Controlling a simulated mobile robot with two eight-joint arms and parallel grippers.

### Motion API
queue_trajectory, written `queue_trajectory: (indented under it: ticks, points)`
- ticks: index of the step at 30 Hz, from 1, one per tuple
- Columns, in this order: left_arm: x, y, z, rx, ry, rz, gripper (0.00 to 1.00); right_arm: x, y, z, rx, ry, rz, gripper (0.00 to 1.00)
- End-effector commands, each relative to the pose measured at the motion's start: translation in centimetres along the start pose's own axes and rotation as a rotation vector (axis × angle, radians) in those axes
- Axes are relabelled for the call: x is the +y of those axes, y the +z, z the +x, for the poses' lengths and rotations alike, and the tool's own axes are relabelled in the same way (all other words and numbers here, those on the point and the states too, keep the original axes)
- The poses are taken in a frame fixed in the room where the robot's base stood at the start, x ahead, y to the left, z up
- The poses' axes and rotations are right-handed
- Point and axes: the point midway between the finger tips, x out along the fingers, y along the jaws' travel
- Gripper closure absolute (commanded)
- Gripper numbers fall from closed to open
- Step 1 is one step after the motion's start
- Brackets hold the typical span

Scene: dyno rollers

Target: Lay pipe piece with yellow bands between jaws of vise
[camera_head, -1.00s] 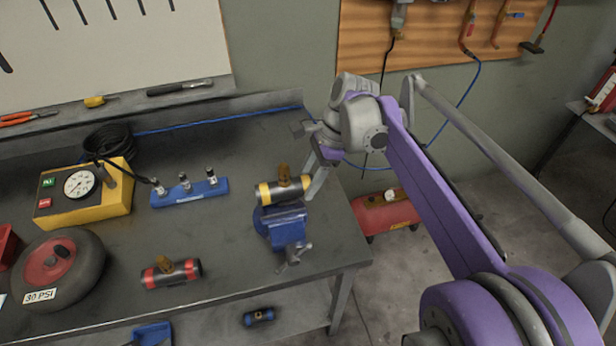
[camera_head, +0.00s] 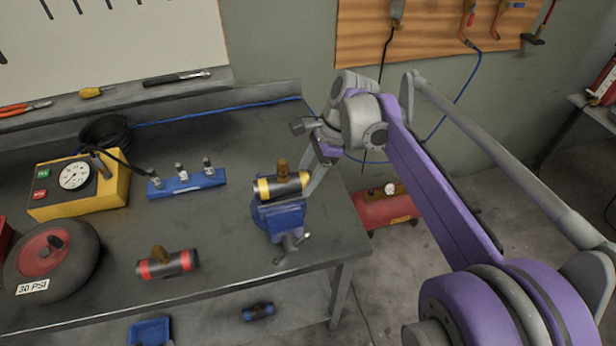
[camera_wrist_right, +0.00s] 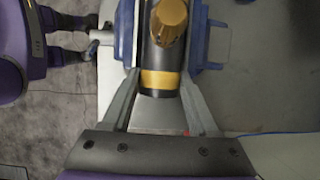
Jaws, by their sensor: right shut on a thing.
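The pipe piece with yellow bands (camera_head: 281,187) is dark with a brass fitting on top. It lies level at the top of the blue vise (camera_head: 282,219) near the bench's right end. In the right wrist view the pipe (camera_wrist_right: 160,80) runs lengthwise between the blue sides of the vise (camera_wrist_right: 207,35). My right gripper (camera_head: 307,190) is shut on the pipe's near end, its two fingers (camera_wrist_right: 158,78) on either side. How deep the pipe sits in the jaws is hard to tell. My left gripper is not in view.
A pipe piece with red bands (camera_head: 167,265) lies on the bench left of the vise. The bench between is clear.

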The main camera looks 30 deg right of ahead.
Motion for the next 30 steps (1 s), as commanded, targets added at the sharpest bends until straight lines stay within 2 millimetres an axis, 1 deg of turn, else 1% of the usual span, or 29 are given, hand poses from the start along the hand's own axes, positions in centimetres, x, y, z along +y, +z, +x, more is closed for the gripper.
queue_trajectory:
  ticks: [1,12,13,18,20,23,26,30]
  points:
    - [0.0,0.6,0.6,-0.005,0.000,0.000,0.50,0.8,-1.0,2.1,0.022,0.020,-0.010,1.00]
    - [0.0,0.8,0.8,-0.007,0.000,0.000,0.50,0.9,-1.1,2.5,0.022,0.024,-0.012,1.00]
    - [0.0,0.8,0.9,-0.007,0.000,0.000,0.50,0.9,-1.1,2.5,0.022,0.024,-0.012,0.35]
    - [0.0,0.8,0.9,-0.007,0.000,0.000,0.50,0.9,-1.2,2.5,0.023,0.024,-0.011,0.06]
    - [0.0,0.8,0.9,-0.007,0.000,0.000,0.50,0.9,-1.2,2.3,0.023,0.024,-0.011,0.06]
    - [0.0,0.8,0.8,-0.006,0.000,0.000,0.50,0.9,-1.1,1.3,0.021,0.022,-0.010,0.06]
    - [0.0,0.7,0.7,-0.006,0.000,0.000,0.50,0.9,-1.0,-0.6,0.018,0.018,-0.009,0.06]
    - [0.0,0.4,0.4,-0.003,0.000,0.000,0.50,0.8,-0.8,-4.0,0.011,0.010,-0.006,0.06]
